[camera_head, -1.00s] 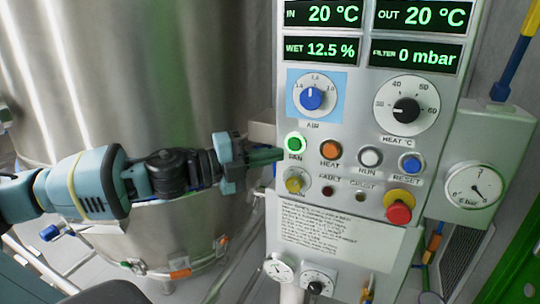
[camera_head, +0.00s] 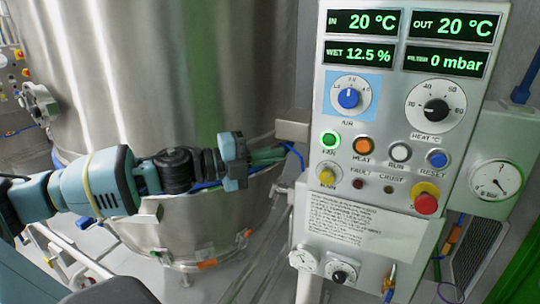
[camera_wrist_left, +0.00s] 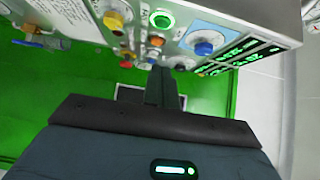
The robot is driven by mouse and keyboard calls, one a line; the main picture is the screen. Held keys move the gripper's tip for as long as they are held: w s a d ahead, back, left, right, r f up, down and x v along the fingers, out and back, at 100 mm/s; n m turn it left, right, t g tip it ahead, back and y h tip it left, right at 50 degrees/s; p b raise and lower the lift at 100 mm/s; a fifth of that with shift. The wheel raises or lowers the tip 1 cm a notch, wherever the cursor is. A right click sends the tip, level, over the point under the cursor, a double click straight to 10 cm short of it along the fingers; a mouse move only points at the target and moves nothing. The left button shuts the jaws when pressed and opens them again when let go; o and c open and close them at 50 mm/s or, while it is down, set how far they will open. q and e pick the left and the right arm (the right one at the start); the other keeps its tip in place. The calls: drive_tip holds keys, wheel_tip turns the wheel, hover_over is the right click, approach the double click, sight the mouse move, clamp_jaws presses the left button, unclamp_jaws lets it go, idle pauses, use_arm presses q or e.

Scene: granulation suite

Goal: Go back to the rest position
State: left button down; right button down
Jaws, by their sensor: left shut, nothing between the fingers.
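My left gripper (camera_head: 268,156) is shut and empty. It points right toward the control panel (camera_head: 343,218) and is apart from it, to the left of the lit green FAN button (camera_head: 329,139). In the left wrist view the shut fingers (camera_wrist_left: 166,88) point at the panel, with the green button (camera_wrist_left: 160,19) beyond them. My right gripper is in neither view.
A large steel vessel (camera_head: 170,75) stands behind my left arm. The panel carries a blue AIR knob (camera_head: 348,98), a black HEAT knob (camera_head: 436,108), a red stop button (camera_head: 426,204) and lit displays. A pressure gauge (camera_head: 494,180) is at the right.

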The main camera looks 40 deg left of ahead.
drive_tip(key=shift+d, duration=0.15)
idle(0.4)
use_arm(q)
drive_tip(key=s+d+f+n+y, duration=0.2)
drive_tip(key=s+f+n, duration=0.15)
drive_tip(key=f, duration=0.65)
drive_tip(key=s+d+f+n+y+p, duration=0.15)
drive_tip(key=f+n, duration=0.35)
drive_tip(key=f, duration=0.5)
drive_tip(key=s+d+f+n+y+b, duration=0.1)
drive_tip(key=s+d+f+n, duration=0.3)
drive_tip(key=f, duration=0.7)
drive_tip(key=s+d+f+n+g+y, duration=0.1)
drive_tip(key=s+d+f+n+g, duration=0.2)
drive_tip(key=s+f+n, duration=0.2)
drive_tip(key=s+d+f+n+g+y+p, duration=0.1)
drive_tip(key=s+f+n, duration=0.4)
drive_tip(key=s+f, duration=0.7)
drive_tip(key=s+d+g+y, duration=0.1)
drive_tip(key=s+d+g, duration=0.1)
drive_tip(key=s, duration=0.4)
drive_tip(key=shift+d+f, duration=0.25)
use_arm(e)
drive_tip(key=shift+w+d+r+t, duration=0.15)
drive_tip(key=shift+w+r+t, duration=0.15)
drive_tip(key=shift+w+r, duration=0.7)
